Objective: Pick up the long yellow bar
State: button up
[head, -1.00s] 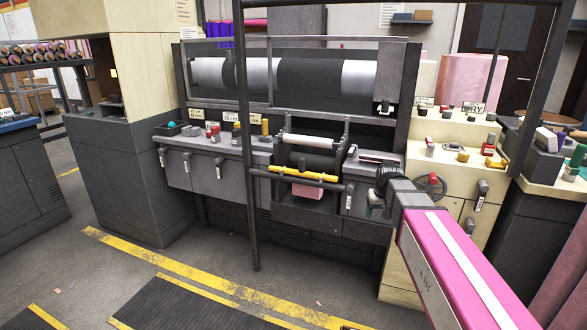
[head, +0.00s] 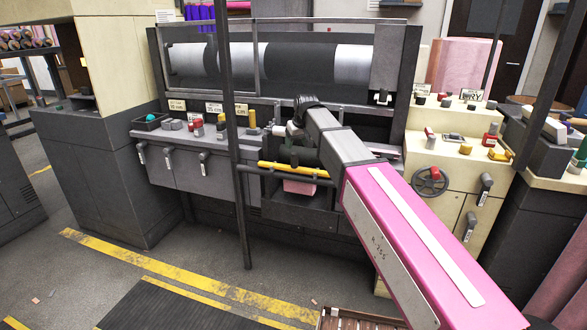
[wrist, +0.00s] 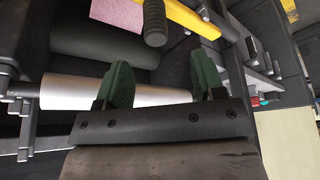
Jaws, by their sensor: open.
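The long yellow bar (head: 293,170) lies across the front of the machine's roller stand, below the dark roller. In the wrist view part of the yellow bar (wrist: 195,18) shows at the top, running off the upper edge. My gripper (wrist: 162,76) is open, its two green fingers apart with nothing held. The silver-white roller (wrist: 160,93) passes behind the fingers in the wrist view. In the head view my gripper (head: 290,132) is over the rollers, above and behind the bar, and my arm hides part of it. The gripper is not touching the bar.
A dark rail with a rounded black end (wrist: 155,22) lies close to the bar. A dark roller (wrist: 95,42) and pink felt (wrist: 118,13) are near it. A dark upright post (head: 236,150) stands left of the stand. A handwheel (head: 430,181) is on the right.

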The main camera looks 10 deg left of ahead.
aim_at(294, 153)
jog(key=x, duration=0.5)
jog(key=w+x, duration=0.1)
jog(key=x, duration=0.1)
jog(key=shift+f, duration=0.15)
grip_shut()
